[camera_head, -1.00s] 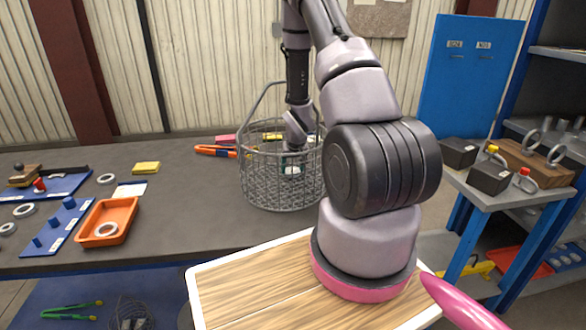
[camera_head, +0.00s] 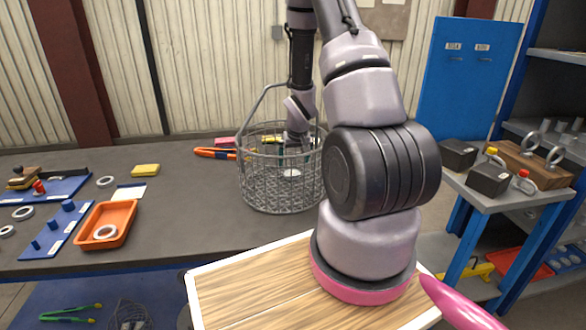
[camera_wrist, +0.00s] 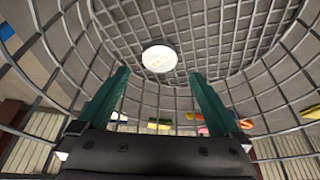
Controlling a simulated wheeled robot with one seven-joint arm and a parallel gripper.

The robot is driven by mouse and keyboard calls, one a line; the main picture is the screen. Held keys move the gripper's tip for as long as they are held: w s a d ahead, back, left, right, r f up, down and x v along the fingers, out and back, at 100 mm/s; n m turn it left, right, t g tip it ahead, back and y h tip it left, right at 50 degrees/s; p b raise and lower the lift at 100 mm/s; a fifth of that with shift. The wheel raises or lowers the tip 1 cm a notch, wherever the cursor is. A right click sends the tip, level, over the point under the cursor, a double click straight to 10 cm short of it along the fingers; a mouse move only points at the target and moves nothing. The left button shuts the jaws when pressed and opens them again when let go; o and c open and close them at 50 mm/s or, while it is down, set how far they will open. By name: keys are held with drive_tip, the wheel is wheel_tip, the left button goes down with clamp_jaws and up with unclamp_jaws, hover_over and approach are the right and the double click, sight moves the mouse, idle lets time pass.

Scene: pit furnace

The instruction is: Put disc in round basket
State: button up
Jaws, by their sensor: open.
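The round basket (camera_head: 262,190) is a grey wire-mesh basket with a tall handle, standing on the dark workbench. A pale, whitish disc (camera_wrist: 160,58) lies flat on the basket's mesh floor in the wrist view. It shows through the mesh in the head view as a small white oval (camera_head: 291,173). My gripper (camera_wrist: 160,84) has two green fingers spread apart with nothing between them. In the head view my gripper (camera_head: 293,152) is inside the upper part of the basket, above the disc and apart from it.
An orange tray (camera_head: 93,240) holding a metal ring stands left on the workbench (camera_head: 190,190). Blue boards with pegs and rings lie further left. Orange-handled pliers (camera_head: 214,153) and a yellow block (camera_head: 145,170) lie behind. The bench between tray and basket is clear.

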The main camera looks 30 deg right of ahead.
drive_tip(key=s+a+r, duration=0.2)
drive_tip(key=s+r, duration=0.1)
drive_tip(key=r, duration=0.6)
drive_tip(key=s+a+r+m+t, duration=0.1)
drive_tip(key=s+a+r, duration=0.15)
drive_tip(key=r, duration=0.55)
drive_tip(key=s+a+r, duration=0.2)
drive_tip(key=s+r, duration=0.1)
drive_tip(key=r, duration=0.6)
drive_tip(key=s+a+r+y, duration=0.1)
drive_tip(key=s+a+r, duration=0.3)
drive_tip(key=s+r, duration=0.2)
drive_tip(key=s+a+r+t+y, duration=0.1)
drive_tip(key=s+a+r, duration=0.3)
drive_tip(key=s, duration=0.6)
wheel_tip(320, 180, up, 3)
drive_tip(key=shift+s+a+f+t+y, duration=0.15)
drive_tip(key=shift+a+t+y, duration=0.2)
drive_tip(key=shift+y, duration=0.35)
